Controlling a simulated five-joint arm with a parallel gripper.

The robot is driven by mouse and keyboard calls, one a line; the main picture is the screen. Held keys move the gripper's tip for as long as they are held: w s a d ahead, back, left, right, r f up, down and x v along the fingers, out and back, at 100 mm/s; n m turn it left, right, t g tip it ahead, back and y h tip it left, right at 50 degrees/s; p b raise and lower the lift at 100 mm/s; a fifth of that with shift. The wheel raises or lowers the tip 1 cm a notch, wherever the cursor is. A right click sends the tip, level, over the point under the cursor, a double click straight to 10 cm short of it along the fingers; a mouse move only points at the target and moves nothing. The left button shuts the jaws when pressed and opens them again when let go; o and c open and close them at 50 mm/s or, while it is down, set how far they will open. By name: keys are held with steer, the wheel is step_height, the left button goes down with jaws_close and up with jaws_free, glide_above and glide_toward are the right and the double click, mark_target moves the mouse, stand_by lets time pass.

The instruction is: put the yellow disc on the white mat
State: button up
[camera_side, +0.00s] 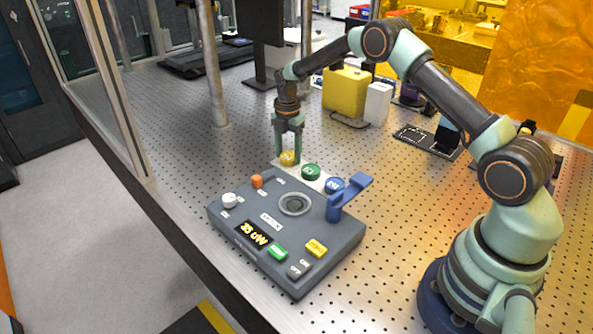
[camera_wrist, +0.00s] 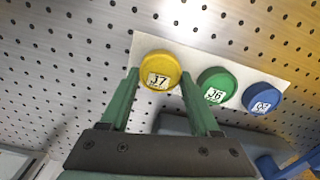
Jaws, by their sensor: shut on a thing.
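The yellow disc (camera_side: 288,158) has a white label, seen in the wrist view (camera_wrist: 160,70). It is between the fingertips of my gripper (camera_side: 289,150), at the left end of the white mat. The fingers also show in the wrist view (camera_wrist: 158,82), shut on the disc. The white mat (camera_wrist: 146,41) is a strip lying on the perforated table. I cannot tell whether the disc touches the mat. A green disc (camera_wrist: 216,86) and a blue disc (camera_wrist: 263,93) sit on the mat to the right of the yellow one.
A grey instrument box (camera_side: 225,212) with a round recess, buttons and a blue lever (camera_side: 348,197) stands close in front of the mat. A yellow block (camera_side: 345,92) and a white block (camera_side: 377,103) stand behind. The table left of the mat is clear.

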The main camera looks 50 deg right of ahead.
steer(key=shift+f, duration=0.15)
steer(key=o, duration=1.4)
